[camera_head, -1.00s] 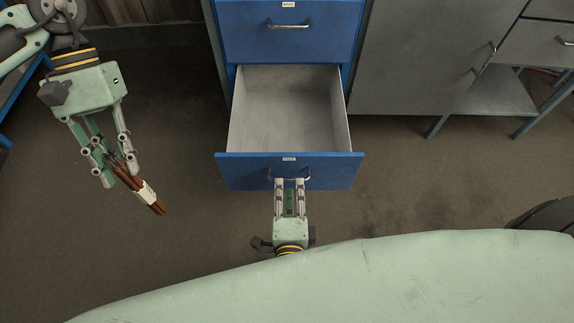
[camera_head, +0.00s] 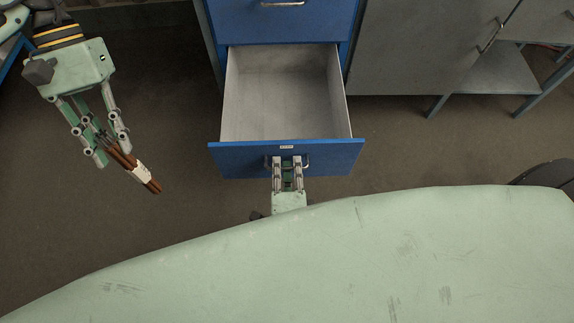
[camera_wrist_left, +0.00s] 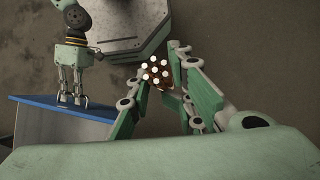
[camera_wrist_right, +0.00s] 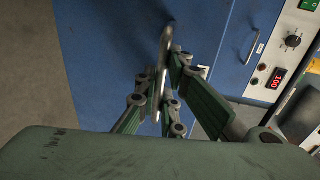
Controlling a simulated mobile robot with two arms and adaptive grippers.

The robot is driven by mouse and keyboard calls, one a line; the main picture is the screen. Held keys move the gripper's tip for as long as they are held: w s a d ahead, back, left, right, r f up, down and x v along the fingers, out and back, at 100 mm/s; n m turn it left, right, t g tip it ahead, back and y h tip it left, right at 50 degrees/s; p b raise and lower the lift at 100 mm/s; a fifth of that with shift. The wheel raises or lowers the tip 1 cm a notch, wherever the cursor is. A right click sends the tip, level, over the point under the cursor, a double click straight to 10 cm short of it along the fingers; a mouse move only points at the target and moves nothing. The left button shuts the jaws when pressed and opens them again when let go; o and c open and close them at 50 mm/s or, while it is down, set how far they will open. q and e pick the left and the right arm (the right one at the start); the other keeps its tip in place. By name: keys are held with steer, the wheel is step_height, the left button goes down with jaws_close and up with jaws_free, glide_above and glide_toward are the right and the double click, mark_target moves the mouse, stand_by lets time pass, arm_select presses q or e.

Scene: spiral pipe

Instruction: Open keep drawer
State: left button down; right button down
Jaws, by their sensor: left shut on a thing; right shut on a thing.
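The open blue drawer (camera_head: 230,158) stands pulled out from the cabinet, and its grey inside (camera_head: 285,95) is empty. My right gripper (camera_head: 287,163) is shut on the drawer's metal handle (camera_head: 307,162) at the middle of its front. The handle (camera_wrist_right: 164,55) also shows between the fingers in the right wrist view. My left gripper (camera_head: 108,148) is shut on a bundle of brown sticks with a white band (camera_head: 141,174), held in the air left of the drawer. The bundle's pale ends (camera_wrist_left: 155,70) show in the left wrist view.
A closed blue drawer (camera_head: 280,20) is above the open one. A grey cabinet (camera_head: 415,50) and a metal table (camera_head: 490,75) stand to the right. A control panel with a red display (camera_wrist_right: 277,78) shows in the right wrist view. Floor between left gripper and drawer is clear.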

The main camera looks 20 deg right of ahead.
steer(key=shift+w, duration=0.1)
stand_by(0.3)
steer(key=x, duration=0.1)
steer(key=p+x, duration=0.1)
steer(key=x, duration=0.1)
steer(key=r+x, duration=0.1)
steer(key=x, duration=0.1)
steer(key=shift+w+f+p, duration=0.1)
steer(key=shift+p, duration=0.2)
steer(key=c, duration=1.9)
jaws_free()
steer(key=shift+o, duration=0.2)
glide_toward(287, 154)
steer(key=shift+s+a, duration=0.15)
steer(key=shift+s, duration=0.15)
